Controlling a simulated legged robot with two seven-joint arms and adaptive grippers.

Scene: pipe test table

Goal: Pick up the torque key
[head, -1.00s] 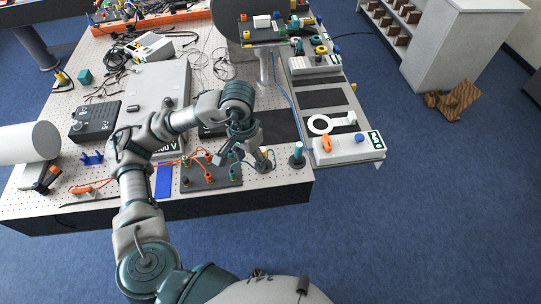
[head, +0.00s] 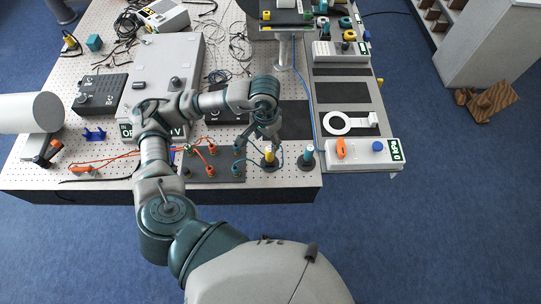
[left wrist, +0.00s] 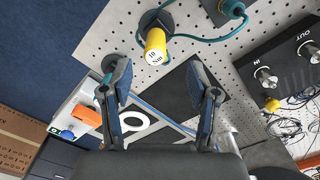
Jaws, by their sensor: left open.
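The torque key appears to be the yellow cylinder (head: 269,153) standing in a round dark base near the table's front edge. In the left wrist view the yellow cylinder (left wrist: 156,46) carries a white cap that seems to read "10 Nm". My left gripper (head: 266,135) is open and empty just above and behind it. In the left wrist view the cylinder lies beyond and between the spread fingertips (left wrist: 160,82), apart from both. A teal cylinder (head: 308,153) stands in a similar base to the right. My right gripper is not in view.
A dark panel (head: 226,170) with orange and teal leads is left of the yellow cylinder; a teal lead (left wrist: 208,36) runs beside it. A white unit with orange and blue knobs (head: 362,152) and a white ring (head: 338,123) are to the right. The dark mat (head: 297,121) behind is bare.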

